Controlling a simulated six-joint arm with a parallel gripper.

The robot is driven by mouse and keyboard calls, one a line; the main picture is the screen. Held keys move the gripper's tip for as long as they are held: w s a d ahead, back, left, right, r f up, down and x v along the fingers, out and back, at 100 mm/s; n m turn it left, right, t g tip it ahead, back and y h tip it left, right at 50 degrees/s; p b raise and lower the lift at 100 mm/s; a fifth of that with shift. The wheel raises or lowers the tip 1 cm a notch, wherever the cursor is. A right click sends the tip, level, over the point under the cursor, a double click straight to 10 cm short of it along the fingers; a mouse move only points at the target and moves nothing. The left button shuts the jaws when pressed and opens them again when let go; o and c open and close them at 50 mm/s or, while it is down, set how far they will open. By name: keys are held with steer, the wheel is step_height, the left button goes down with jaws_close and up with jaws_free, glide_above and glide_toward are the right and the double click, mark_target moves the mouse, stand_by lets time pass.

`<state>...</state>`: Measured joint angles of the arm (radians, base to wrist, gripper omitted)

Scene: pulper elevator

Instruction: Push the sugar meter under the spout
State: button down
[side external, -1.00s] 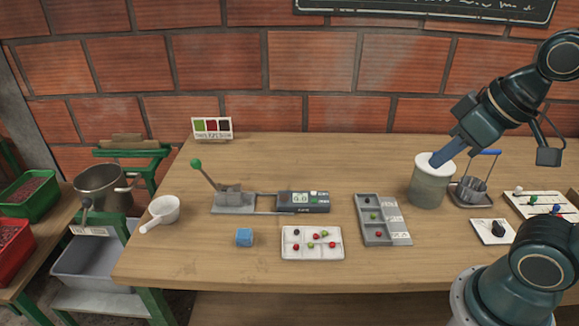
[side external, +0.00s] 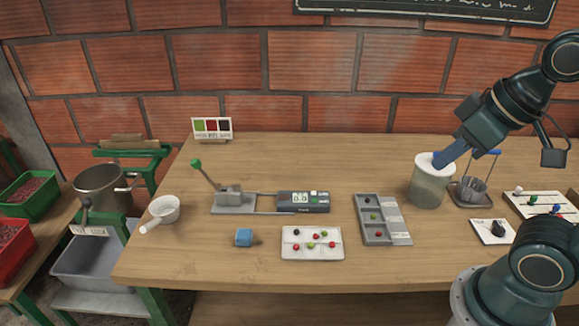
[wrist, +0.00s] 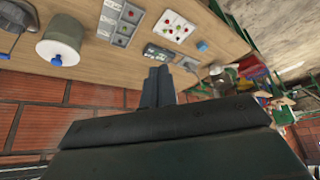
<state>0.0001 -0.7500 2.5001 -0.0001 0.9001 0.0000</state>
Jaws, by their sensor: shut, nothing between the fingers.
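The sugar meter, a dark grey box with a lit display and a green button (side external: 303,201), lies on the table between two thin rails that run left to the lever press. It also shows in the wrist view (wrist: 160,52). The lever press (side external: 233,201) has a green-knobbed handle and a grey block; I cannot make out its spout clearly. My gripper (side external: 437,161) is shut and empty, in front of the white-lidded jar (side external: 430,190) in the side view, well right of the meter. Its fingers show in the wrist view (wrist: 157,72).
A divided grey tray (side external: 378,218) stands right of the meter, and a white tray of berries (side external: 312,243) in front. A blue cube (side external: 244,237) and white scoop (side external: 162,212) are at left. A caddy with a blue handle (side external: 472,188) stands beside the jar. Bare wood lies behind the meter.

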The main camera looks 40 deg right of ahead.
stand_by(0.3)
steer(key=n+g, duration=0.6)
steer(key=n, duration=0.3)
glide_above(334, 206)
steer(key=s+d, duration=0.3)
step_height(334, 206, down, 21)
steer(key=shift+w, duration=0.15)
step_height(334, 206, down, 10)
steer(key=shift+r, duration=0.15)
steer(key=shift+w+a, duration=0.95)
steer(key=shift+a, duration=0.05)
steer(key=shift+w+a, duration=0.45)
